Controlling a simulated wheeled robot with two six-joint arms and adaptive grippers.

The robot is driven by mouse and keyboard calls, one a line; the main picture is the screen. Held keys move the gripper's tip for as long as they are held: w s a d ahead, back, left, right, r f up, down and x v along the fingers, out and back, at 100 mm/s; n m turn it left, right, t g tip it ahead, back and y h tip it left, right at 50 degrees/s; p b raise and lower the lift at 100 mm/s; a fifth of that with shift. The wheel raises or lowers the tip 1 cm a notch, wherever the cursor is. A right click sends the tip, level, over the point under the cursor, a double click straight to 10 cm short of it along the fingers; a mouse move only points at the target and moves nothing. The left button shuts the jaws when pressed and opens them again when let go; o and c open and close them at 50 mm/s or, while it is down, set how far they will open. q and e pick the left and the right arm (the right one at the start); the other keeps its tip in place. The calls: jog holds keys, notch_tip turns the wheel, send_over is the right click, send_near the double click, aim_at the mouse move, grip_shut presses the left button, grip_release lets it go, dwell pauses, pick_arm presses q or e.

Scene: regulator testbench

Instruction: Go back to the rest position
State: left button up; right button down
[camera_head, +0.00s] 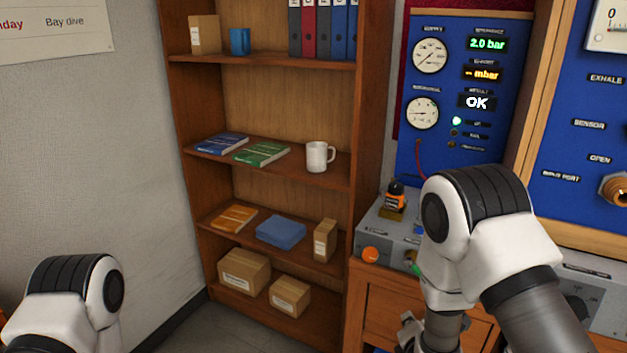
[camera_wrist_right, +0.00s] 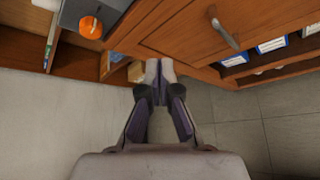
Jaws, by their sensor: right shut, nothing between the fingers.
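My right gripper (camera_wrist_right: 159,70) is shut and empty, its two fingertips together in the middle of the right wrist view. It points down past the front of the wooden bench drawers (camera_wrist_right: 195,30), over the grey floor. In the head view only a small part of the right gripper (camera_head: 410,333) shows, low beside the bench front and mostly hidden by my right arm. My left arm shows at the lower left of the head view, but its gripper is out of the picture.
A wooden bookcase (camera_head: 275,190) stands to the left. Floor below the right gripper looks clear.

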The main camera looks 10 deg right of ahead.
jog(key=s+d+f+m+g+y, duration=0.1)
jog(key=s+f+m+g, duration=0.45)
jog(key=s+f, duration=1)
jog(key=s+a+f+m+g+y, duration=0.1)
jog(key=s+m+g, duration=0.2)
jog(key=s+m, duration=0.5)
jog(key=s+a+f+m+g+y, duration=0.1)
jog(key=s+m+g, duration=0.3)
jog(key=s+m, duration=0.4)
jog(key=shift+s+f+m, duration=0.25)
jog(key=shift+f+m, duration=0.25)
jog(key=shift+m, duration=0.75)
